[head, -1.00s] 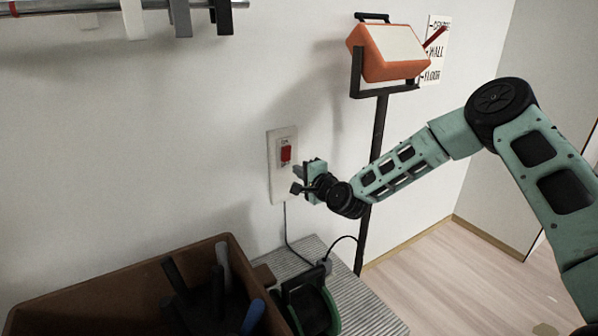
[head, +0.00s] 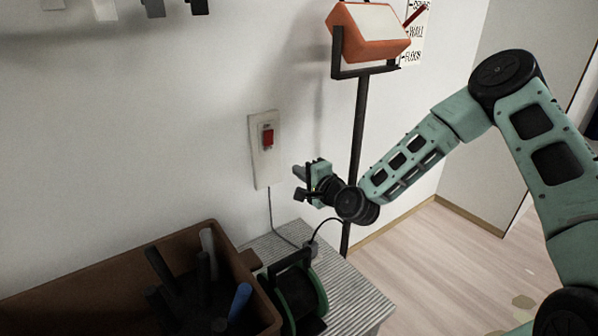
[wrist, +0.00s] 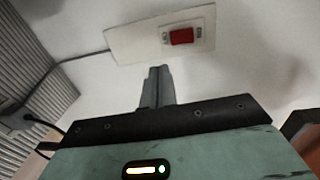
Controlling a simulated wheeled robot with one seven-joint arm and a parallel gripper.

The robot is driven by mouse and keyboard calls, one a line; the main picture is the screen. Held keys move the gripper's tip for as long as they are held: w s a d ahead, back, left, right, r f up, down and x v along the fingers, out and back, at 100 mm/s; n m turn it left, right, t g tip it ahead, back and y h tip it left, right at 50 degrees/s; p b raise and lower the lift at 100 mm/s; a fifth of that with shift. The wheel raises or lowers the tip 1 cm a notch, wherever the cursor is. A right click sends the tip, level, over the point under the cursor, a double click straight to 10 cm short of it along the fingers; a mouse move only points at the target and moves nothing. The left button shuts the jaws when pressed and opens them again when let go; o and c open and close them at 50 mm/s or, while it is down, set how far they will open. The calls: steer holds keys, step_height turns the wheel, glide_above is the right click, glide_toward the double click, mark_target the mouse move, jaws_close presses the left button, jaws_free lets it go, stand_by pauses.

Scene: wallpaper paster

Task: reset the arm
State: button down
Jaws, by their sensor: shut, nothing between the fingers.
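My arm reaches in from the right in the head view. My gripper (head: 298,183) is shut and empty, held in the air to the right of the wall switch and a little below it. The switch is a white plate (head: 262,172) with a red rocker (head: 267,136). In the wrist view the shut fingers (wrist: 155,88) point toward the plate (wrist: 130,42), with the red rocker (wrist: 181,36) beyond and to the right of the tips. The gripper appears apart from the switch.
An orange work lamp (head: 370,35) stands on a dark pole (head: 357,135) behind my gripper. Below are a brown tool box (head: 90,265), a green cable reel (head: 298,295) and a ridged grey top (head: 355,295). Open wooden floor (head: 440,260) lies at the right.

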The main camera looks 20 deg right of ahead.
steer(key=s+a+r+n+g+y+p, duration=0.1)
steer(key=s+a+r+n+g+p, duration=0.2)
steer(key=s+a+n+g, duration=0.4)
steer(key=s+a+r+n+g+p, duration=0.2)
steer(key=s+a+r+n, duration=0.1)
steer(key=s+a+n, duration=0.4)
steer(key=s+d+r+n+g+h+p, duration=0.2)
steer(key=s+r, duration=0.2)
steer(key=s, duration=0.5)
steer(key=s+d+r+n+g+h+p, duration=0.1)
steer(key=s+d+r+n+g+h, duration=0.1)
steer(key=s, duration=0.8)
steer(key=s+d+r+n+g+h+p, duration=0.1)
steer(key=s+d+r+n+g+p, duration=0.1)
steer(key=s+r, duration=0.4)
steer(key=s+d+n, duration=0.1)
steer(key=s+d, duration=0.1)
steer(key=s, duration=0.1)
steer(key=shift+s+d+r+n+g+h+p, duration=0.2)
steer(key=shift+r+n+g+h+p, duration=0.1)
steer(key=shift+n+g+h, duration=0.1)
